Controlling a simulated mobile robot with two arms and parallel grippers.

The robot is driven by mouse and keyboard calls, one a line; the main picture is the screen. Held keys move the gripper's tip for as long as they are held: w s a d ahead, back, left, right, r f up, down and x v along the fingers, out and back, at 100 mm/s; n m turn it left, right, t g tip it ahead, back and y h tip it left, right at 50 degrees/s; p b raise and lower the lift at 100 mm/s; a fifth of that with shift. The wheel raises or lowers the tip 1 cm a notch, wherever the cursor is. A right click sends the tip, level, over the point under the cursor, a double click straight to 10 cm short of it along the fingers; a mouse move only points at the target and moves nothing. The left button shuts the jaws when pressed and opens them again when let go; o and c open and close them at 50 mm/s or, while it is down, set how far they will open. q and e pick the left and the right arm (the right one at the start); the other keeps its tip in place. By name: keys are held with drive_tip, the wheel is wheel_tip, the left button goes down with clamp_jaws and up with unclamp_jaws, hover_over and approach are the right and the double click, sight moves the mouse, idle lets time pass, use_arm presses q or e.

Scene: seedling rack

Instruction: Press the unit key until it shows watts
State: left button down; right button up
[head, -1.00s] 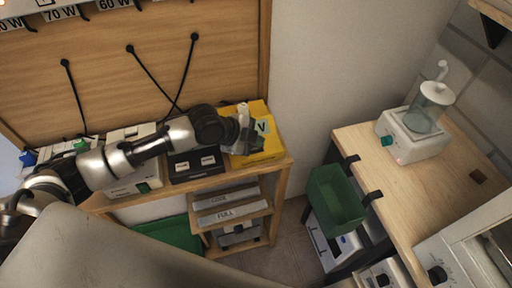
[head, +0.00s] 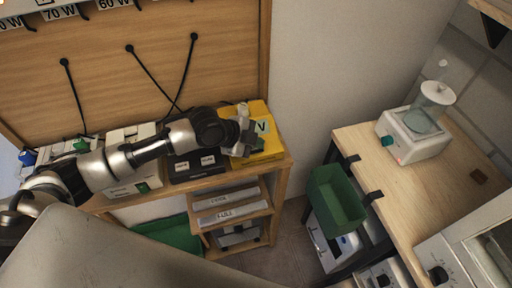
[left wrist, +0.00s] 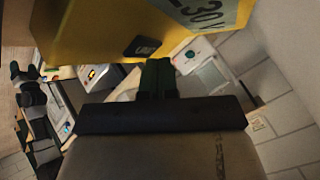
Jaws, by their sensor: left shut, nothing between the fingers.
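The yellow meter (head: 264,147) stands at the right end of the wooden shelf, against the back board. Its pale display shows a V in the head view. The left wrist view shows the yellow case (left wrist: 95,35) up close, with a grey-green display (left wrist: 205,12) reading "30 V", cut off by the frame edge. A small dark key with a greenish label (left wrist: 143,47) is on the same face. My left gripper (head: 246,142) is shut and empty in front of the meter. Its fingertips (left wrist: 157,64) are right by the key; I cannot tell whether they touch it. My right gripper is out of view.
A black box (head: 195,165) with two white labels stands left of the meter. Below is a rack with labelled shelves (head: 230,215). At right, a wooden table (head: 445,180) carries a white device (head: 413,138); a green bin (head: 337,198) hangs at its edge.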

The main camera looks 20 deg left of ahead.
sight(256, 150)
use_arm(q)
drive_tip(key=shift+f, duration=0.35)
drive_tip(key=shift+r, duration=0.1)
idle(0.4)
drive_tip(key=shift+r+p, duration=0.65)
drive_tip(key=shift+r, duration=0.05)
drive_tip(key=shift+r, duration=0.1)
wheel_tip(256, 150, up, 5)
drive_tip(key=p, duration=0.4)
idle(0.6)
